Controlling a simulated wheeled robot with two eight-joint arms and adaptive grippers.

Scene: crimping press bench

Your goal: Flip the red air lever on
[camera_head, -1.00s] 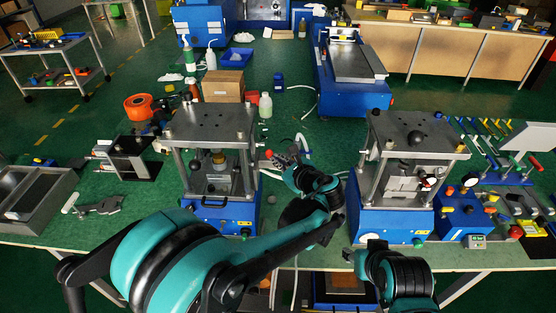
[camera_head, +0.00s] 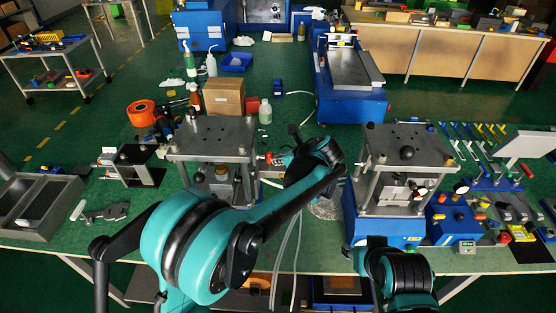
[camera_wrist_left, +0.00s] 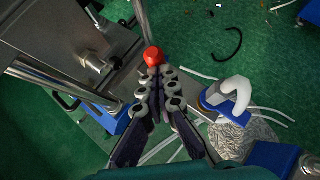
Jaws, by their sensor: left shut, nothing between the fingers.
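The red lever knob (camera_wrist_left: 153,55) shows just beyond my fingertips in the left wrist view, beside the metal frame of the left press. In the head view a small red spot (camera_head: 268,157) at the right side of the left press (camera_head: 212,138) appears to be the same knob. My left gripper (camera_wrist_left: 160,76) is shut and empty, its tips very close to the knob; I cannot tell whether they touch it. In the head view the left gripper (camera_head: 279,160) points left toward that press, partly hidden by my arm. My right gripper is not visible; only its arm shows at the bottom.
The right press (camera_head: 408,146) stands just right of my left wrist. A cardboard box (camera_head: 224,97) and a pale bottle (camera_head: 265,111) stand behind the left press. Loose tubes (camera_head: 290,240) hang at the bench front.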

